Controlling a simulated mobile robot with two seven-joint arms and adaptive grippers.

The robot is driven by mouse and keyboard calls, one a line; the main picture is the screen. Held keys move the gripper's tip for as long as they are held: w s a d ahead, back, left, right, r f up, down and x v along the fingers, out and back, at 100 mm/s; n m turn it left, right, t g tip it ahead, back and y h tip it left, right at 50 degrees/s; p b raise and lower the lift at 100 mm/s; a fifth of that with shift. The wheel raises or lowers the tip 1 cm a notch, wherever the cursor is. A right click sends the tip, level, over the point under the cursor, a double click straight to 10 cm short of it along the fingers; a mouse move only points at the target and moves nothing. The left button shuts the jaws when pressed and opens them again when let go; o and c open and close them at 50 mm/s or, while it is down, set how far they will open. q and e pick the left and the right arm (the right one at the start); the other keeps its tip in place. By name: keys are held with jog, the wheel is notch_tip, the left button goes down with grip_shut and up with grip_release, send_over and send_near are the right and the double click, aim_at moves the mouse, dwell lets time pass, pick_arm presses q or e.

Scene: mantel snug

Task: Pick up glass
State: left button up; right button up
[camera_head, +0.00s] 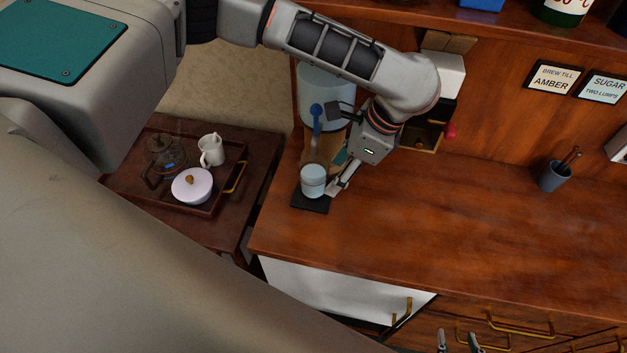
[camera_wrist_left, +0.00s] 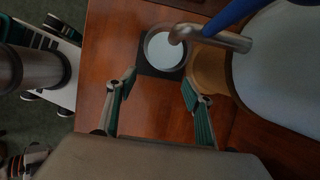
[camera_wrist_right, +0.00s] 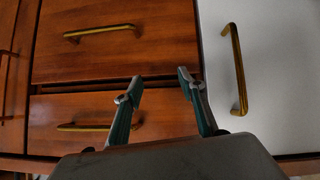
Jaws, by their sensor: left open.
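A pale blue glass (camera_head: 313,181) stands upright on a small black mat (camera_head: 312,203) near the counter's left end. In the left wrist view, the glass (camera_wrist_left: 164,51) shows from above, partly covered by a metal spout (camera_wrist_left: 215,38). My left gripper (camera_head: 340,185) is low over the counter just right of the glass. Its fingers (camera_wrist_left: 158,82) are spread, with the glass ahead of the tips and not between them. My right gripper (camera_head: 458,341) is open and empty in front of the drawers; its fingers (camera_wrist_right: 160,82) show nothing between them.
A dispenser (camera_head: 325,95) with a blue tap handle (camera_head: 316,118) stands right behind the glass. A tray (camera_head: 213,205) with a teapot, pitcher and lidded bowl is on a lower side table. A grey cup (camera_head: 553,177) stands far right; the counter middle is clear.

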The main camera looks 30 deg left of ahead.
aim_at(314, 169)
pick_arm(q)
jog(key=a, duration=0.2)
jog(key=s+a, duration=0.1)
jog(key=a, duration=0.2)
jog(key=shift+s+a+f, duration=0.1)
jog(key=shift+s, duration=0.1)
jog(key=shift+w+f, duration=0.1)
jog(key=shift+f, duration=0.35)
jog(key=c, duration=1.3)
jog(key=shift+r, duration=0.1)
jog(key=shift+c, duration=0.2)
